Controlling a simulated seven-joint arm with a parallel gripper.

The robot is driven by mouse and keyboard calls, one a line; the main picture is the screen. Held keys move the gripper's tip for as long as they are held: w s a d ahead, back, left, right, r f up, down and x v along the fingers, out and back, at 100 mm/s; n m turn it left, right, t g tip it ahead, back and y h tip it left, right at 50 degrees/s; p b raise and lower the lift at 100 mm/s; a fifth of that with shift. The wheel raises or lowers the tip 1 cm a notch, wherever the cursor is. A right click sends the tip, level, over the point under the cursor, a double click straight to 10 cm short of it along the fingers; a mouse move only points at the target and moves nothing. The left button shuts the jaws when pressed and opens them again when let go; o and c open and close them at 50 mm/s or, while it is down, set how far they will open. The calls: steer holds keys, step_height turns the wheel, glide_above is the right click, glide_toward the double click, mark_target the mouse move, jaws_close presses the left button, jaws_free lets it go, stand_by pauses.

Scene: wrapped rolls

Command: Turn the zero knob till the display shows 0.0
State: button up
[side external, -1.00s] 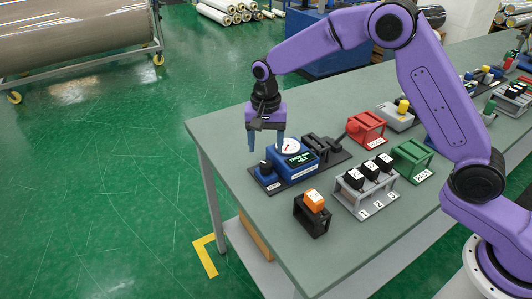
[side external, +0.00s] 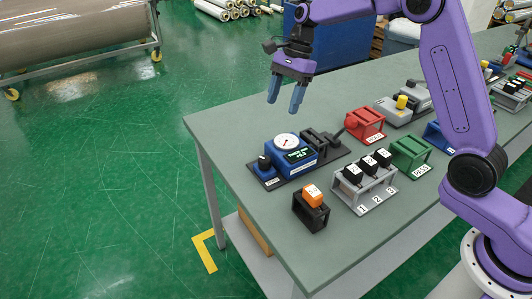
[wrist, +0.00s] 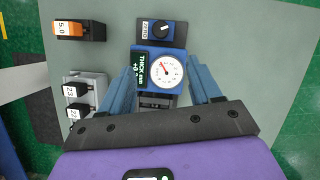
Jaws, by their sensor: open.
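The blue thickness gauge (side external: 290,168) stands on a dark base on the grey-green table, with a white round dial (side external: 287,141) on top. Its small display (side external: 299,155) is lit with green text; in the wrist view the display (wrist: 137,68) reads "THICK mm" and a plus value whose digits I cannot read surely. The black zero knob (side external: 263,162) sits at the left end of the base; in the wrist view the knob (wrist: 161,27) has a white pointer line beside a ZERO label. My gripper (side external: 283,107) is open and empty, in the air above the gauge, touching nothing.
An orange block in a black holder (side external: 311,209) stands in front. A grey rack (side external: 364,193) with three black blocks, a green stand (side external: 411,156) and a red stand (side external: 366,126) are to the right. The table's left edge is near the knob; its left corner is bare.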

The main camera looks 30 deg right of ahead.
mark_target(265, 158)
steer(key=shift+m, duration=0.3)
steer(key=x, duration=1.6)
steer(key=shift+a+f, duration=0.2)
steer(key=shift+a, duration=0.1)
steer(key=c, duration=1)
steer(key=shift+w, duration=0.1)
steer(key=shift+c, duration=0.2)
